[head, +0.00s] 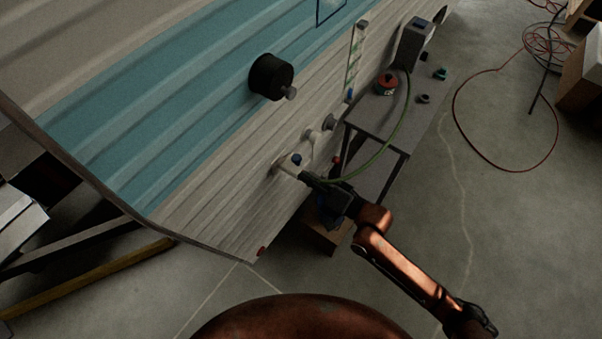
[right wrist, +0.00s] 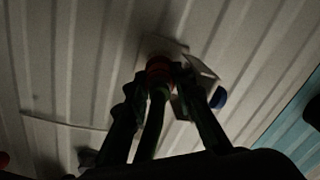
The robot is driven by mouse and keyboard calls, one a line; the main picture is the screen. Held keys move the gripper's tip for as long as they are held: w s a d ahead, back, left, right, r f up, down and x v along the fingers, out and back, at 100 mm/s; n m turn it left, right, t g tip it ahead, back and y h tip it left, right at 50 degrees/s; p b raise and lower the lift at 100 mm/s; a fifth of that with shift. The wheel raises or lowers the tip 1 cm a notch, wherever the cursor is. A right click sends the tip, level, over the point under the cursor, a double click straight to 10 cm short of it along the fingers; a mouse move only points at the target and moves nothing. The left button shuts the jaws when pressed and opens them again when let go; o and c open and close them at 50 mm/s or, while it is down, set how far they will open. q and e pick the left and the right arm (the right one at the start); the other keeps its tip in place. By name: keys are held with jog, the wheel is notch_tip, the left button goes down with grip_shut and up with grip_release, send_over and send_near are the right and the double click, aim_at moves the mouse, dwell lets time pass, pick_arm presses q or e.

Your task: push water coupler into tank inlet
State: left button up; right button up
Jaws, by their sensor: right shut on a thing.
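My right gripper (head: 312,180) is shut on the water coupler at the end of a green hose, close to the camper's lower side wall. In the right wrist view the water coupler (right wrist: 158,67) shows as a dull red ring between the dark fingertips (right wrist: 165,82). It is right in front of the pale tank inlet (right wrist: 165,47), which has an open flap and a blue cap (right wrist: 220,98) to its right. The tank inlet (head: 284,164) also shows in the head view. I cannot tell whether the coupler is inside the inlet or only against it. My left gripper is out of view.
The green hose (head: 398,128) runs over a grey table (head: 376,127) to a dark box (head: 413,44). A red can (head: 386,84) stands on the table. A black round fitting (head: 270,77) sticks out of the wall. A red hose (head: 457,125) lies on open floor.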

jog(key=shift+r+p, duration=0.1)
jog(key=shift+p, duration=0.3)
dwell(0.8)
jog(key=shift+w+a, duration=0.3)
jog(key=shift+a, duration=0.15)
dwell(0.4)
jog(key=o, duration=1.1)
jog(key=shift+d, duration=0.1)
jog(key=v, duration=1.2)
